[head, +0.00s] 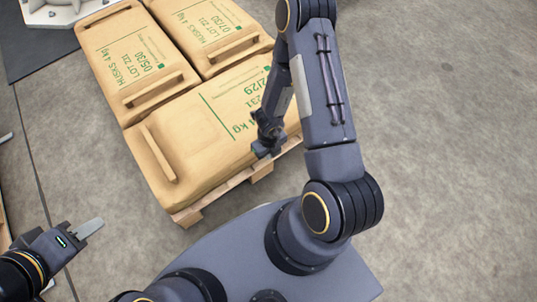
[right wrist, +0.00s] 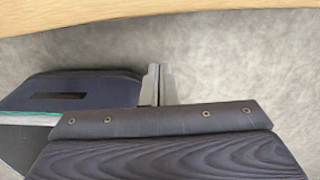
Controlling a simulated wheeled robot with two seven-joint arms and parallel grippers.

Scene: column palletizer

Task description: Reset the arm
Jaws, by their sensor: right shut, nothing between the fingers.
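My right gripper (head: 261,151) hangs beside the front right part of the nearest sack in the head view, seen against it. In the right wrist view its two grey fingers (right wrist: 158,85) are together with nothing between them. My left gripper (head: 90,229) is at the lower left of the head view, over the floor and apart from the sacks. Only one grey finger shape shows there, so its opening is unclear.
Several tan sacks with handles lie on a wooden pallet (head: 187,217): a near sack (head: 185,135), a back left sack (head: 115,45) and a back right sack (head: 205,15). A white fixture (head: 60,14) stands at the top left. Grey floor (head: 450,130) is clear to the right.

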